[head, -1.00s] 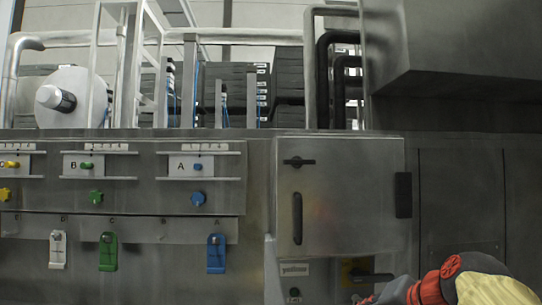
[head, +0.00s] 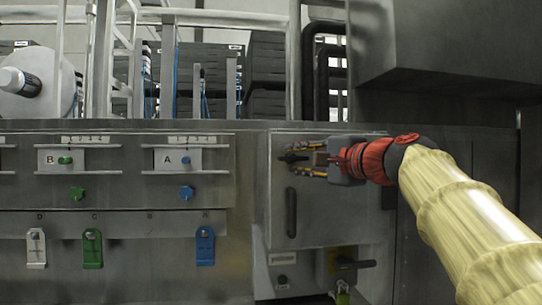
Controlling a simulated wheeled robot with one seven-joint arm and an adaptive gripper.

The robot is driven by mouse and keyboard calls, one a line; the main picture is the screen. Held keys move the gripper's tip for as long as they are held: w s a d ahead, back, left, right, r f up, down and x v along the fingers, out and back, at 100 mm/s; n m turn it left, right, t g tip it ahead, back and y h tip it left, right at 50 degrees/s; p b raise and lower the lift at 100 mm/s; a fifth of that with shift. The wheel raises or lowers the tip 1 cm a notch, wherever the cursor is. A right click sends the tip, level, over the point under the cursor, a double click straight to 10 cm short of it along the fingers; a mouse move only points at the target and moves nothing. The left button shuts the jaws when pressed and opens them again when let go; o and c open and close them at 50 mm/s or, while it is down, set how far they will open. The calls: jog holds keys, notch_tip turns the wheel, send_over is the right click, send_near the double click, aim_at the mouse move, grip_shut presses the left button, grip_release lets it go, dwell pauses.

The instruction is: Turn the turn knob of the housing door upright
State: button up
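The housing door (head: 335,215) is a grey metal panel and looks shut. Its turn knob (head: 288,158) is a small black bar at the door's upper left and lies about level. My gripper (head: 295,158) comes from the right, with its fingers spread above and below the knob. The fingers look open; I cannot tell whether they touch the knob. The gripper and wrist cover the door's upper right part.
A black upright handle (head: 291,212) sits below the knob. A black rotary switch (head: 355,264) is lower right. A large grey box (head: 440,50) overhangs at upper right. Coloured knobs and hanging tags line the panel at left.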

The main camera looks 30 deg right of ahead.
jog(key=shift+w, duration=0.65)
jog(key=shift+w+a, duration=0.15)
jog(key=shift+w, duration=0.3)
jog(key=shift+c, duration=1.2)
jog(key=c, duration=0.4)
grip_shut()
